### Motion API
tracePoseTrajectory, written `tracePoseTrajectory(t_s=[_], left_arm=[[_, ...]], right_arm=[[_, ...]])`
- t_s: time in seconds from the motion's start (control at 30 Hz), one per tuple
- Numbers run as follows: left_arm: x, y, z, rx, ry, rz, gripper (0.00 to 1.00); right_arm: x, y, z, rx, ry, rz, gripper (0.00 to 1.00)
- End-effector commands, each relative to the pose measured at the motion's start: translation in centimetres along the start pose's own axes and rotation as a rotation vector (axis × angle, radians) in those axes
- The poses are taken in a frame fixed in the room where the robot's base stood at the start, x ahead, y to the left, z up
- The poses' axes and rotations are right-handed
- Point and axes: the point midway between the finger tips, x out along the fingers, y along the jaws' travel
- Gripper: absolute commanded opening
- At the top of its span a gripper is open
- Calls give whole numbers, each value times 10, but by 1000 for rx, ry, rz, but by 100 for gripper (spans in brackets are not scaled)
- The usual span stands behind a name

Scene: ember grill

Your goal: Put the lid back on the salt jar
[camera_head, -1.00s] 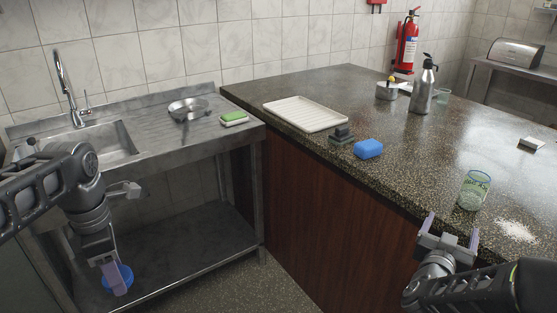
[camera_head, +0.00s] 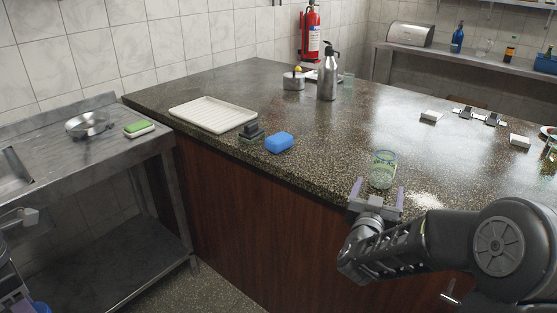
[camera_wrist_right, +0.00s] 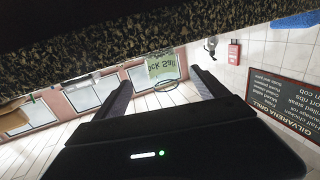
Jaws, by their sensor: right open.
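The salt jar (camera_head: 383,170) is clear glass with a green label and stands upright near the counter's front edge, with no lid visible on it. It also shows upside down in the right wrist view (camera_wrist_right: 162,68), beyond and between the fingers. My right gripper (camera_head: 377,192) is open and empty, just in front of the jar at the counter edge. My left gripper (camera_head: 15,297) is mostly cut off at the lower left corner. The blue lid (camera_head: 40,307) shows there as a sliver at its fingers.
Spilled white salt (camera_head: 425,200) lies right of the jar. A blue sponge (camera_head: 279,142), a dark block (camera_head: 251,132) and a white tray (camera_head: 213,114) lie to the left. A steel bottle (camera_head: 328,75) stands behind.

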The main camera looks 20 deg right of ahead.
Motion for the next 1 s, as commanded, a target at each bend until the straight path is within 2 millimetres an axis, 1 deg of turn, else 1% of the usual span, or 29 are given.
tracePoseTrajectory(t_s=[0.1, 0.2, 0.27, 0.37, 0.63, 0.73, 0.87, 1.0], left_arm=[[-4, 0, 0, 0, 0, 0, 15], [-6, 0, 0, 0, 0, 0, 15], [-6, 0, 0, 0, 0, 0, 15], [-6, 0, 0, 0, 0, 0, 15], [-6, 0, 0, 0, 0, 0, 15], [-8, 0, 0, 0, 0, 0, 15], [-12, 0, 0, 0, 0, 0, 15], [-16, 0, 0, 0, 0, 0, 15]], right_arm=[[21, 1, 0, -2, -1, 3, 83], [36, 0, 0, -2, -1, 2, 83], [42, 0, 0, -1, -1, 2, 83], [47, 0, 1, 0, -2, 1, 83], [47, 0, 0, 0, -1, 1, 83], [51, 0, 0, 0, -1, 1, 83], [65, -2, 0, -2, -1, 1, 83], [86, -2, 0, -1, -1, 2, 83]])
